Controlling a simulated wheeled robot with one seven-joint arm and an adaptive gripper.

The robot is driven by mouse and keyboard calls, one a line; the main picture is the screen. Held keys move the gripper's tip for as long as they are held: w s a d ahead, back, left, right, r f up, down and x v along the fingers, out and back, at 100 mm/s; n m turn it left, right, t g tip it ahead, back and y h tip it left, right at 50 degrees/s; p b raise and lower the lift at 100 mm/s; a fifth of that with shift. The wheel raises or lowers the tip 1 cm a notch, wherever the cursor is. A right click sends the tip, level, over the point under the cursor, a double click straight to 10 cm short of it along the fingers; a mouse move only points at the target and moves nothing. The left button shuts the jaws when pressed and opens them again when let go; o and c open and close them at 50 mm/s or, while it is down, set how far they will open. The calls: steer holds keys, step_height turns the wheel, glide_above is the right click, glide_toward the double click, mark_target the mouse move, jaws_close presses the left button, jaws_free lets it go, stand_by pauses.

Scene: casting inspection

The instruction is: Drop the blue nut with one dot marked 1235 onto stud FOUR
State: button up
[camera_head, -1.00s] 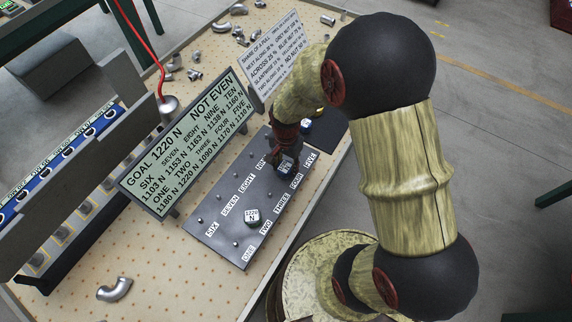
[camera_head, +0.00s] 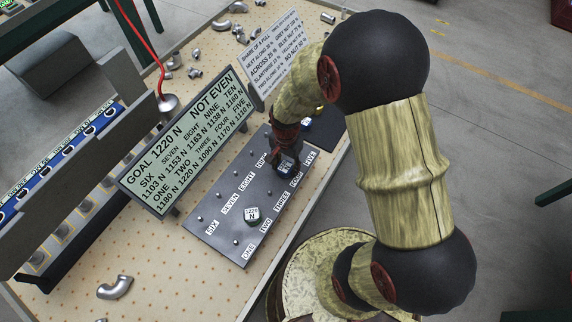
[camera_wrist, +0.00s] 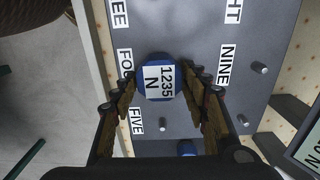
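The blue nut (camera_wrist: 143,88) shows its white label, 1235 N, in the wrist view; I cannot make out its dot. My gripper (camera_wrist: 160,78) has one finger on each side of the nut, closed against it. The nut is beside the FOUR label (camera_wrist: 125,64), over the place of stud FOUR, which is hidden under it; I cannot tell whether it rests on the plate. In the head view my gripper (camera_head: 286,157) reaches down to the nut (camera_head: 285,169) near the FOUR label. The dark stud plate (camera_head: 222,232) lies on the table.
A nut marked 1220 N (camera_head: 252,214) sits at stud TWO. Bare stud FIVE (camera_wrist: 162,125) stands near the gripper. Another blue piece (camera_wrist: 187,148) lies beyond the plate. The goal sign (camera_head: 172,180) stands left of the plate. Pipe fittings (camera_head: 115,288) lie on the table.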

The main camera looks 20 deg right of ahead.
steer(key=o, duration=0.3)
step_height(320, 180, up, 12)
stand_by(0.7)
stand_by(0.5)
